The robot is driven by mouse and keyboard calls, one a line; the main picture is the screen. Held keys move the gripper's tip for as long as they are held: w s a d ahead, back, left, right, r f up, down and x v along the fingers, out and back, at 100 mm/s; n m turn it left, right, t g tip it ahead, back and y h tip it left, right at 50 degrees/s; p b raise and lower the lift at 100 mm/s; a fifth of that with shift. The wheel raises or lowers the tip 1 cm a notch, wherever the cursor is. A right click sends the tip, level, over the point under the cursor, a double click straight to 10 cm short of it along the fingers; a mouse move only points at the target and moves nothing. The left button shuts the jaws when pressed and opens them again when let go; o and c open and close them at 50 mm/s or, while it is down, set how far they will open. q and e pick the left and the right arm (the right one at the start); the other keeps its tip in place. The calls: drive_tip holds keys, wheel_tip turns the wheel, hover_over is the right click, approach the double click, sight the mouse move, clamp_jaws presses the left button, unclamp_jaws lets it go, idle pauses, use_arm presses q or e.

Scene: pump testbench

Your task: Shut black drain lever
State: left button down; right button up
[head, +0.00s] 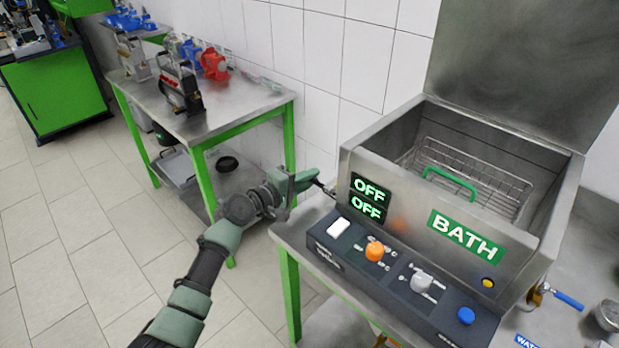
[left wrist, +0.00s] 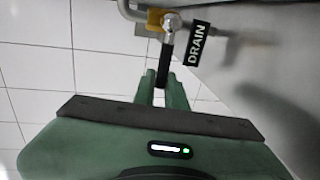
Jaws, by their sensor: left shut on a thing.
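The black drain lever (left wrist: 164,62) shows in the left wrist view, hanging from a metal valve with a brass-coloured part (left wrist: 156,17). A black DRAIN tag (left wrist: 197,44) is beside it. My left gripper (left wrist: 163,78) is shut on the lever, with its green fingers at the lever's lower end. In the head view my left gripper (head: 312,178) is at the left side of the steel bath (head: 395,185), and the lever is mostly hidden there. My right gripper is not in view.
The bath's front panel (head: 400,275) has a white switch, orange and grey knobs and a blue button. A blue-handled valve (head: 567,299) is at the bath's right. A green-legged steel table (head: 235,108) with pumps stands behind my left arm. Tiled floor (head: 90,230) is clear at left.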

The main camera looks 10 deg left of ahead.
use_arm(q)
drive_tip(key=shift+f, duration=0.1)
drive_tip(key=c, duration=1.7)
unclamp_jaws()
drive_tip(key=shift+c, duration=0.2)
drive_tip(key=v, duration=0.7)
drive_tip(key=shift+s+a, duration=0.25)
drive_tip(key=shift+s, duration=0.05)
